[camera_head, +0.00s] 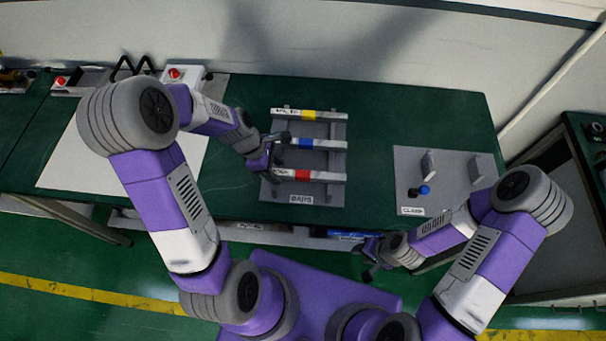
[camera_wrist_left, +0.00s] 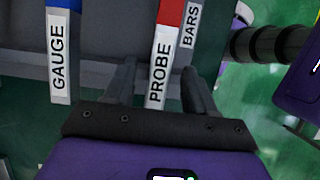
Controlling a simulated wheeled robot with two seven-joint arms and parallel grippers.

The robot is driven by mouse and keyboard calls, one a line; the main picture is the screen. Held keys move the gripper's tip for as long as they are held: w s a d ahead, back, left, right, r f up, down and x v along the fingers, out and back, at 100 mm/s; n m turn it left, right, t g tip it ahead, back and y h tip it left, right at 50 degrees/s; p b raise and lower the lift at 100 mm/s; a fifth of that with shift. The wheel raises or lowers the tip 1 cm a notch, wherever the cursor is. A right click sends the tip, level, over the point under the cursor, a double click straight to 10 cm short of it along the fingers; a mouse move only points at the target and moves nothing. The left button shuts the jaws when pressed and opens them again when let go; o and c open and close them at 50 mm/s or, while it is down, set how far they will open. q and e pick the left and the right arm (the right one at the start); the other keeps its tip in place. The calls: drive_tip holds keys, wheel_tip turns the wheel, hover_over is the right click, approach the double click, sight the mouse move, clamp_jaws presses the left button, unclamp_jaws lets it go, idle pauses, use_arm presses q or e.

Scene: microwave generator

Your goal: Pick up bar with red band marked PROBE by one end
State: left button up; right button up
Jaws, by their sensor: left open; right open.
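The PROBE bar (camera_head: 325,177), pale with a red band, lies across the rack marked BARS, lowest of three bars in the head view. In the left wrist view the PROBE bar (camera_wrist_left: 160,70) runs between the two fingers of my left gripper (camera_wrist_left: 158,82), lettered end toward the palm. The fingers are open, one on each side, with gaps visible. In the head view my left gripper (camera_head: 272,158) is at the bar's left end and partly hides it. My right gripper (camera_head: 364,262) is open and empty in front of the table edge.
A blue-banded bar (camera_head: 326,146), GAUGE in the wrist view (camera_wrist_left: 60,55), lies beside it on the rack (camera_head: 322,195). A yellow-banded bar (camera_head: 310,115) lies farther back. The CLAMP plate (camera_head: 438,190) with upright blocks and a blue knob is at right.

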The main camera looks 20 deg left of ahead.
use_arm(q)
drive_tip(key=shift+d+f, duration=0.1)
drive_tip(key=shift+f, duration=0.2)
drive_tip(key=shift+c, duration=0.4)
clamp_jaws()
